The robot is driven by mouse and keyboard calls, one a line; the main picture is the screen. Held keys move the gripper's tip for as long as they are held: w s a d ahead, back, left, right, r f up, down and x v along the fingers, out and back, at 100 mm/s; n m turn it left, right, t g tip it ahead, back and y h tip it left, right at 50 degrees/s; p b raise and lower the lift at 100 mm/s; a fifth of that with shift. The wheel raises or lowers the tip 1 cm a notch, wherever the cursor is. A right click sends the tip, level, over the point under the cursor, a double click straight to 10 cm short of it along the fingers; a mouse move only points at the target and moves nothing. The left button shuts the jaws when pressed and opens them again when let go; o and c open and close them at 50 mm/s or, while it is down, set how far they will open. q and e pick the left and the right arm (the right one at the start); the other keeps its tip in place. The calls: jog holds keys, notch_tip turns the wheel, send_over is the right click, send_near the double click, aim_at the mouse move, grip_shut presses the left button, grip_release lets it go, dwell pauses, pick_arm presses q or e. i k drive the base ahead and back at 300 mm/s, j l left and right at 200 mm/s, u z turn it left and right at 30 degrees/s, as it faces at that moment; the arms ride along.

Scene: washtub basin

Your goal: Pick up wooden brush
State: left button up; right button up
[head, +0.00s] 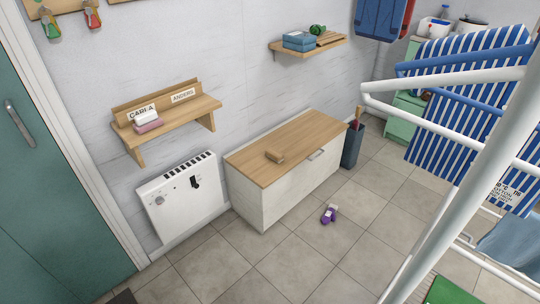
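Neither of my grippers shows in the head view.
A purple item (329,214) lies on the tiled floor before the cabinet. A white heater (182,199) is on the wall to the left, below a wooden shelf (168,122). A white drying rack (450,80) with striped cloth (468,105) fills the right.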

aim_at(278, 157)
jog(key=i+j+u, duration=0.15)
jog(key=i+j, duration=0.2)
jog(key=j, duration=0.15)
jog(key=i+j+u, duration=0.1)
jog(key=i+j, duration=0.25)
jog(key=i+l+u, duration=0.2)
jog(key=i, duration=0.3)
jog(key=i+l+u, duration=0.15)
jog(key=i+l, duration=0.3)
